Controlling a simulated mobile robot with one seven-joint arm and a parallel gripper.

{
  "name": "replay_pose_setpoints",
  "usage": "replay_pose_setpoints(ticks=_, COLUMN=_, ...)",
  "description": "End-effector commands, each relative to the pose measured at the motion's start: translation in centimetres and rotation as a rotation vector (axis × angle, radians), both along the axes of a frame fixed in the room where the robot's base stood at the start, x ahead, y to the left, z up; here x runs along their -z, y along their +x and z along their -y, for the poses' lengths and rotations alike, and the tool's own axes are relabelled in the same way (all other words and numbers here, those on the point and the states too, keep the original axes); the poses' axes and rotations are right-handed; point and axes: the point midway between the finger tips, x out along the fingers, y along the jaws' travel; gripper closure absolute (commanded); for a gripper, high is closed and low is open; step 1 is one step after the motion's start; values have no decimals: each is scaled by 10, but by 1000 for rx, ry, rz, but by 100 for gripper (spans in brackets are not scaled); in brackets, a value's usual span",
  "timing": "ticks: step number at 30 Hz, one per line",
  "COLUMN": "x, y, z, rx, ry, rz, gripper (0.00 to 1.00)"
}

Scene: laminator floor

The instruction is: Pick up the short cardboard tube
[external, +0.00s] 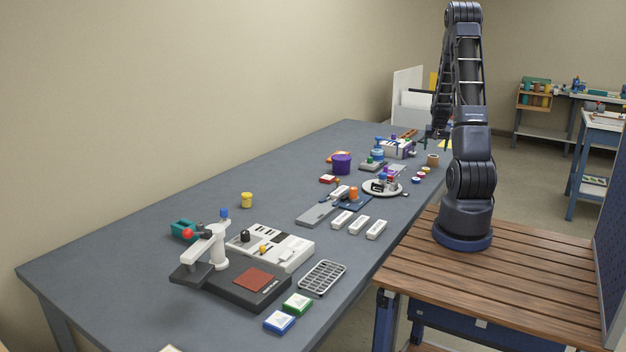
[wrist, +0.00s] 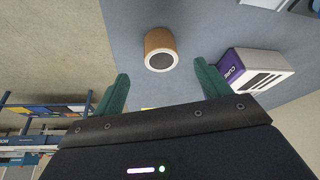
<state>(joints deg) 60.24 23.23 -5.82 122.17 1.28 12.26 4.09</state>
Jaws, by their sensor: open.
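The short cardboard tube (external: 433,160) stands near the right edge of the grey table, below my gripper. In the wrist view the tube (wrist: 152,40) shows its tan-brown wall and dark round end, ahead of the gap between my fingers. My gripper (wrist: 163,85) is open, with its two green fingers apart and nothing between them. In the external view my gripper (external: 436,136) hangs at the far right side of the table, partly hidden by my arm.
A white and purple box marked CURE (wrist: 255,72) stands to the right of the tube in the wrist view, near the right finger.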

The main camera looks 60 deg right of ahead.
Motion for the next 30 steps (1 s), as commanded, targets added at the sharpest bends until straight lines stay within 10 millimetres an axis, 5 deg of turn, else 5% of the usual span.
replay_pose_setpoints(ticks=30, x=77, y=12, z=32, rx=-1, ry=1, rz=-1, gripper=24)
